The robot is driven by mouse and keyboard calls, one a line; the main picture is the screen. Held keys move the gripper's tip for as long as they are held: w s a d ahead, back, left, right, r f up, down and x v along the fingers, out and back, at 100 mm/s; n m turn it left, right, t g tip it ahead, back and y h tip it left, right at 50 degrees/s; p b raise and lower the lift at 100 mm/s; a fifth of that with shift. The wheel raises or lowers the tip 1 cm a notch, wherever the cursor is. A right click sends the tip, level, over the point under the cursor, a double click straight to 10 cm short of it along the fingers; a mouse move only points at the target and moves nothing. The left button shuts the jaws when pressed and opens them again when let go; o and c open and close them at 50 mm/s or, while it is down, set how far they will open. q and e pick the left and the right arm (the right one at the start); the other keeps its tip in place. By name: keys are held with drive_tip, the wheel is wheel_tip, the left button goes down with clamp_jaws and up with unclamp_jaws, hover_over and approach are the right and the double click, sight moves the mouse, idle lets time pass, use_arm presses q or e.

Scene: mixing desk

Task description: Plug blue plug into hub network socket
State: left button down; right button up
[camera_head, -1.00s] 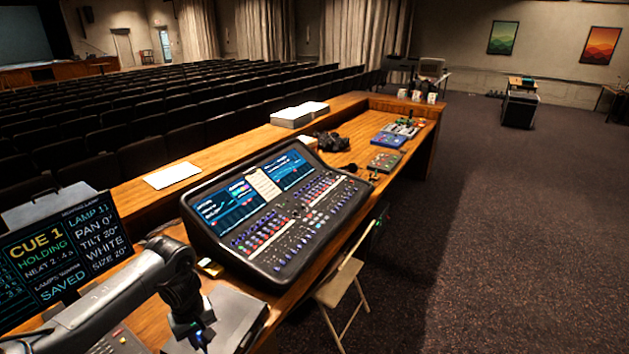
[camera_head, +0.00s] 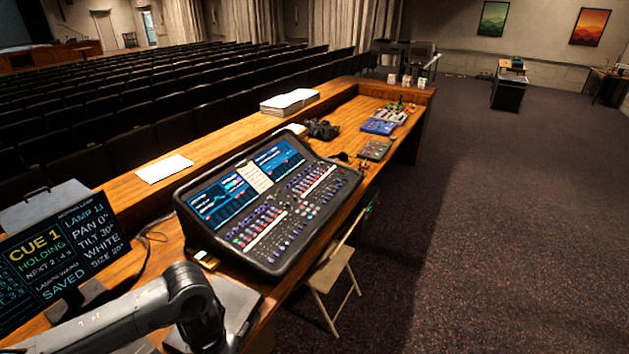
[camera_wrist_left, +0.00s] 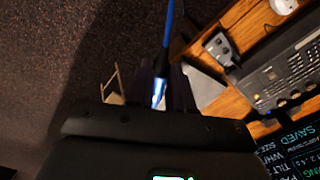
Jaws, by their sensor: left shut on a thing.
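My left gripper (camera_wrist_left: 161,88) is shut on the blue plug (camera_wrist_left: 158,94), which shows bright blue in the middle of the left wrist view. Its blue cable (camera_wrist_left: 168,25) runs from the plug to the top edge of that view. The fingers are dark and hard to make out. In the head view my left arm comes in along the bottom left, and its gripper is out of sight below the frame edge. My right gripper is in neither view. I cannot make out the hub or its network socket in either view.
The mixing desk (camera_head: 269,205) stands on the wooden counter (camera_head: 145,290). A cue screen (camera_head: 62,247) is at the left. A grey flat box (camera_head: 238,300) lies near the counter's front edge. A folding chair (camera_head: 335,270) stands beside the counter. The carpet (camera_head: 500,230) at right is clear.

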use_arm(q)
drive_tip(key=s+r+p, duration=0.5)
drive_tip(key=r+p, duration=0.1)
drive_tip(key=shift+r, duration=0.15)
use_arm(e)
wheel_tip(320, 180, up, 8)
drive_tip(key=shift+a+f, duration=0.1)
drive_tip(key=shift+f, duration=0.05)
